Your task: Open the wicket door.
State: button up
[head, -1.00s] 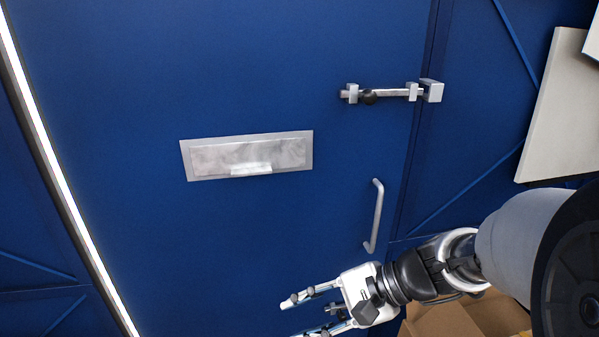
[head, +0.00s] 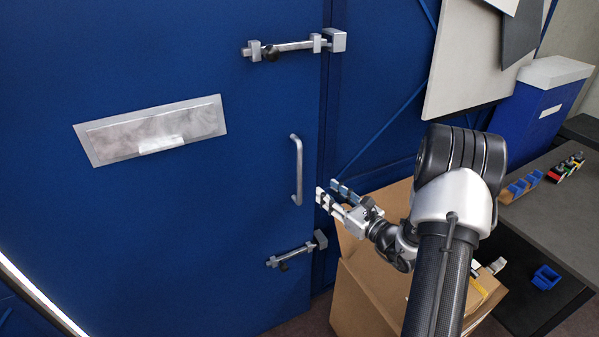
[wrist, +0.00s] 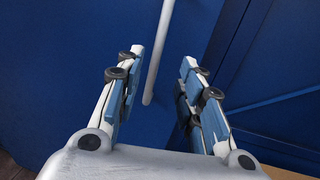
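The blue wicket door (head: 200,230) fills the left of the head view and looks shut. Its grey bar handle (head: 298,170) stands upright near the right edge. An upper bolt (head: 288,46) lies across toward a keeper block at the door's edge. A lower bolt (head: 292,254) sits below the handle; I cannot tell how far either bolt reaches into its keeper. My gripper (head: 327,190) is open and empty, just right of the handle's lower part. In the wrist view the handle (wrist: 158,50) shows between the open fingers, closer to the left one, with no visible contact.
A metal letter plate (head: 155,130) is on the door's left. An open cardboard box (head: 375,290) stands below my arm. A dark table (head: 560,220) with small blue bins and a blue bin with a white lid (head: 545,100) are at right. Blue wall panels flank the door.

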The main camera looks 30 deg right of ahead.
aim_at(301, 172)
jog(key=b+x, duration=0.2)
jog(key=x, duration=1.2)
jog(key=shift+f, duration=0.1)
grip_shut()
